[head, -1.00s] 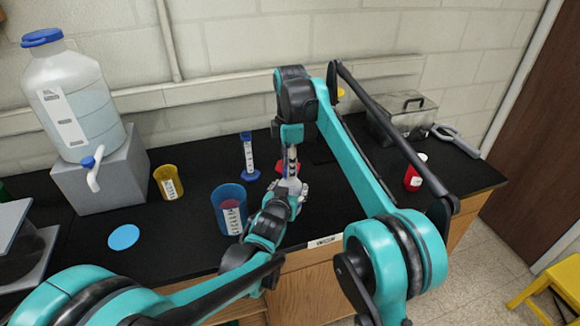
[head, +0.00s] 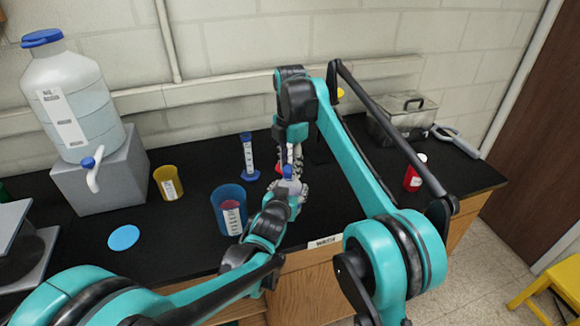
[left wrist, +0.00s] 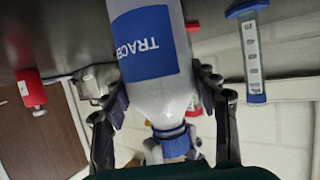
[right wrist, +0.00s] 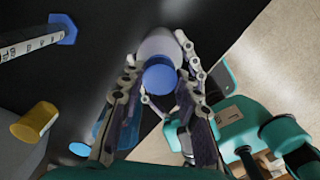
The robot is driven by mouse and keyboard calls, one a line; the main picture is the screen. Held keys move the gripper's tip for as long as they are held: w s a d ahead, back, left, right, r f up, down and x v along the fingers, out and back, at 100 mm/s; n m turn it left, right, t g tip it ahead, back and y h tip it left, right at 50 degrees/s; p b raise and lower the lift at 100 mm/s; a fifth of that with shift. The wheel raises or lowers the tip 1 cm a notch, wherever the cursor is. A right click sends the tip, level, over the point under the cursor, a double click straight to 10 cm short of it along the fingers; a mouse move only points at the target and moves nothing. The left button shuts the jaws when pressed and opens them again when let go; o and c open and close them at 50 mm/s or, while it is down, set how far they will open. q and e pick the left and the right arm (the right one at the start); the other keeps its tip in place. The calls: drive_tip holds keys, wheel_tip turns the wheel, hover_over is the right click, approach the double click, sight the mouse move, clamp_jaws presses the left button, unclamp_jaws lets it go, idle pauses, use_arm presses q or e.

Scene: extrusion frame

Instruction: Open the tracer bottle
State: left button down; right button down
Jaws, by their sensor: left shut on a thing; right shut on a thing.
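The tracer bottle is white with a blue "TRACE…" label (left wrist: 148,45) and a blue cap. It stands in the left wrist view between the fingers of my left gripper (left wrist: 168,100), which is shut on its body. Its blue cap (left wrist: 174,138) shows there below the shoulder, as the picture is inverted. In the right wrist view the cap (right wrist: 160,78) sits between the fingers of my right gripper (right wrist: 158,85), shut on it, with the pale bottle (right wrist: 157,43) behind. In the head view the blue cap (head: 288,172) shows where both grippers meet; most of the bottle is hidden.
A blue beaker (head: 229,210), yellow cup (head: 168,183) and blue-based cylinder (head: 248,155) stand left of the grippers. A large carboy (head: 75,105) is at far left. A red bottle (head: 413,178) and metal box (head: 402,115) stand right. The black bench near the blue disc (head: 124,237) is clear.

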sight(290, 169)
drive_tip(key=shift+r, duration=0.15)
drive_tip(key=shift+r, duration=0.9)
drive_tip(key=shift+r, duration=2)
use_arm(q)
drive_tip(key=shift+c, duration=2)
unclamp_jaws()
drive_tip(key=shift+s, duration=0.1)
